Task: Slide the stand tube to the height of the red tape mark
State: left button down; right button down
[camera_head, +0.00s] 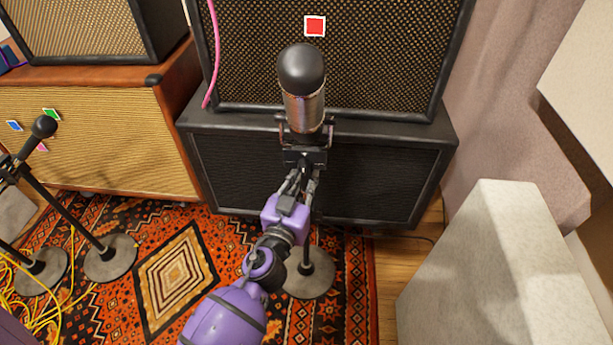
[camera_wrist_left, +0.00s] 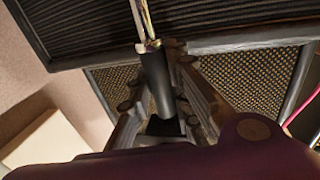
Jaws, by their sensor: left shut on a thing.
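A microphone (camera_head: 303,95) with a dark round top and a metallic body sits in a cradle on a stand in front of the stacked black amps. The stand tube (camera_head: 305,258) shows below my gripper, above a round grey base. My left gripper (camera_head: 304,178) is shut on the stand just under the microphone mount. The left wrist view shows the black part of the stand tube (camera_wrist_left: 157,85) between my gripper's fingers (camera_wrist_left: 165,105), with a thin shiny rod beyond. A red mark (camera_head: 315,26) with a white border is on the upper amp's grille, above the microphone in the picture. My right gripper is out of view.
The upper black amp (camera_head: 400,50) rests on a lower black cabinet (camera_head: 385,180) close behind the stand. Another microphone stand (camera_head: 75,220) and yellow cables (camera_head: 40,315) are at left. A pale block (camera_head: 490,265) stands at right. Patterned rug (camera_head: 340,310) surrounds the base.

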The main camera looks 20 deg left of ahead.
aim_at(302, 153)
pick_arm(q)
jog(key=shift+r, duration=0.1)
jog(key=c, duration=1.6)
grip_release()
jog(key=shift+r, duration=0.1)
notch_tip(302, 153, up, 10)
jog(key=shift+r, duration=0.2)
jog(key=shift+s, duration=0.1)
jog(key=shift+s+d+f+p, duration=0.1)
jog(key=shift+s+f+p, duration=0.1)
jog(key=shift+s, duration=1)
jog(key=shift+s+d+f+p, duration=0.1)
jog(key=shift+s+p, duration=0.05)
jog(key=shift+s, duration=3.1)
